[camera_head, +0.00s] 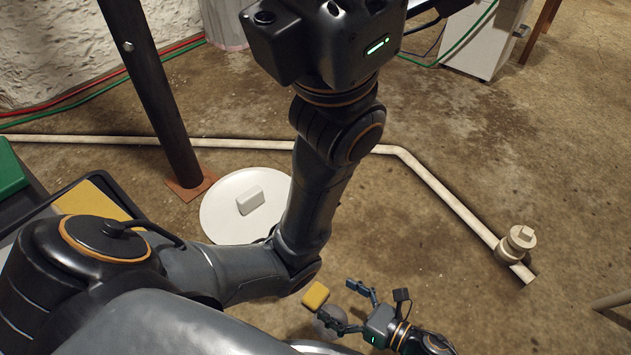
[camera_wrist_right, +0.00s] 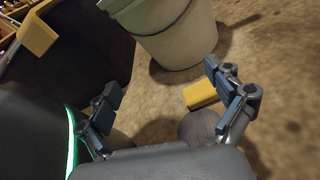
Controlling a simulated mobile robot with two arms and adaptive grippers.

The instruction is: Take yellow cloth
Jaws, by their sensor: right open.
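A small yellow block-like piece (camera_head: 315,295) shows just beyond my right fingertips in the head view. It also shows beside the right-hand finger in the right wrist view (camera_wrist_right: 201,95). A larger flat yellow piece (camera_head: 98,197) lies at the left, partly hidden by my left arm. I cannot tell which one is the cloth. My right gripper (camera_head: 344,303) is open, with nothing between its fingers; it also shows in the wrist view (camera_wrist_right: 163,88). My left arm crosses the middle of the head view; its gripper body is at the top, fingers cut off.
A pale pipe (camera_head: 440,190) runs across the floor behind a dark post (camera_head: 155,95). A pale bucket (camera_wrist_right: 172,35) stands ahead of my right gripper. Floor at right is mostly clear.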

